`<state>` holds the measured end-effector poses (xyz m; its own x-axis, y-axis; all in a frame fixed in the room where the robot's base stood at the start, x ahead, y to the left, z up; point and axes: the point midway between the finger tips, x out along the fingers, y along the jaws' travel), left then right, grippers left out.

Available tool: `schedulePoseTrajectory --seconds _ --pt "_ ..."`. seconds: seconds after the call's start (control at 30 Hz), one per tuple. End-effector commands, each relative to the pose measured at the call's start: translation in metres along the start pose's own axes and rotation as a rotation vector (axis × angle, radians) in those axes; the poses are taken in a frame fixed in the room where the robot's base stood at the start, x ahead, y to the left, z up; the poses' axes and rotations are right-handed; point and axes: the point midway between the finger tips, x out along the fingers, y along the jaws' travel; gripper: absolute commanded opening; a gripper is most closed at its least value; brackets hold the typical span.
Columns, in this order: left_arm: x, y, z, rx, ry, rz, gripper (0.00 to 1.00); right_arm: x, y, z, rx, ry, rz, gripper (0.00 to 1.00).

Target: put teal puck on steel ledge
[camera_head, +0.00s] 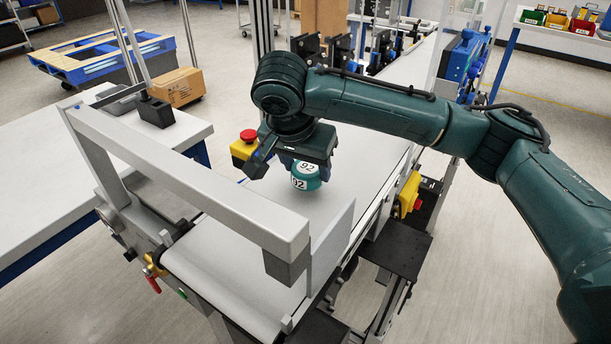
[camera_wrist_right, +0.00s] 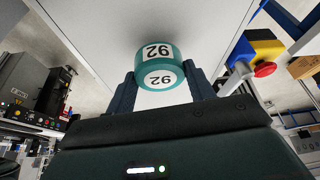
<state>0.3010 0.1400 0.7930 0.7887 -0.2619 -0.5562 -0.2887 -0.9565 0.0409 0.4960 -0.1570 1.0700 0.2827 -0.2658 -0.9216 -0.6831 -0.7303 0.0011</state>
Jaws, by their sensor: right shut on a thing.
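The teal puck (camera_head: 305,177), with white labels reading 92, is between the fingers of my right gripper (camera_head: 288,165), over the pale conveyor belt (camera_head: 235,250). In the right wrist view the puck (camera_wrist_right: 160,70) sits between both fingers of the right gripper (camera_wrist_right: 162,85), which is shut on it. I cannot tell how far the puck is above the belt. A grey bar (camera_head: 190,185) spans the belt in front of the puck. I cannot tell for certain which surface is the steel ledge. My left gripper is not in view.
A thin upright plate (camera_head: 332,245) stands at the belt's right side. A red and yellow stop button (camera_head: 246,143) is behind the gripper, with another yellow box (camera_head: 410,195) at the right edge. A white table (camera_head: 50,175) is at left, with a carton (camera_head: 178,87) beyond.

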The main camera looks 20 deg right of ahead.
Motion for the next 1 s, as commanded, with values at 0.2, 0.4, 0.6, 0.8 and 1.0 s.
schedulePoseTrajectory --seconds 0.2,0.4,0.6,0.8,1.0 --pt "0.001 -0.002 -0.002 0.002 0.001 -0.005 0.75 0.024 0.0 0.01 0.001 0.0 0.001 0.29" --pt "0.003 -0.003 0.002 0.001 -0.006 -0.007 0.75 0.024 0.0 0.01 0.001 0.0 0.0 0.29" --pt "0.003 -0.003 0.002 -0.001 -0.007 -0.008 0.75 0.026 0.0 0.011 0.001 0.001 0.0 0.6" --pt "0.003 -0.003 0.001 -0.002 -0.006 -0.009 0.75 0.026 0.0 0.011 0.001 0.0 0.0 0.75" --pt "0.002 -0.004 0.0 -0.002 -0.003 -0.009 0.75 0.026 0.0 0.011 0.001 0.0 0.0 0.75"
